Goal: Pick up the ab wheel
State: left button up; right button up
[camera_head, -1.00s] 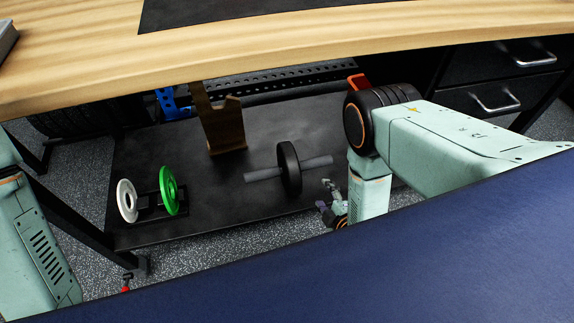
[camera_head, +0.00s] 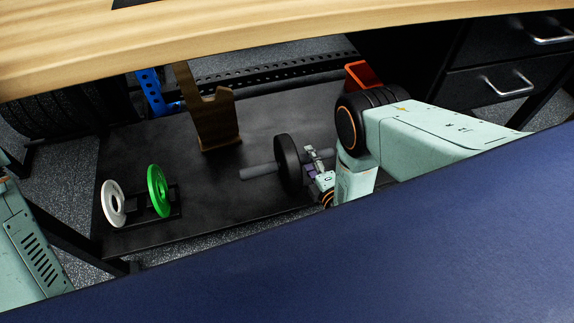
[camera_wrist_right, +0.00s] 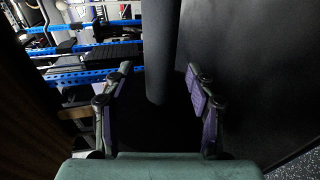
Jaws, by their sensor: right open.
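The ab wheel (camera_head: 287,164) is a black wheel with grey handles, resting on the dark board under the wooden bench. One handle (camera_head: 258,172) sticks out to the left; the other is mostly hidden by my right gripper. My right gripper (camera_head: 314,165) is at the wheel's right side, open. In the right wrist view, a grey handle (camera_wrist_right: 161,55) runs down between the spread fingers of the right gripper (camera_wrist_right: 160,84), with gaps on both sides. Only part of my left arm shows at the left edge; its gripper is out of view.
The dark board (camera_head: 225,205) also bears a white plate (camera_head: 113,204) and a green plate (camera_head: 157,191) on a rack, and a wooden stand (camera_head: 211,125). An orange-red container (camera_head: 362,75) is behind my right arm. The bench (camera_head: 200,45) overhangs above; a blue surface (camera_head: 350,255) lies in front.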

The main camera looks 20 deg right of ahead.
jog(key=shift+w+f, duration=0.1)
jog(key=shift+w, duration=0.7)
grip_shut()
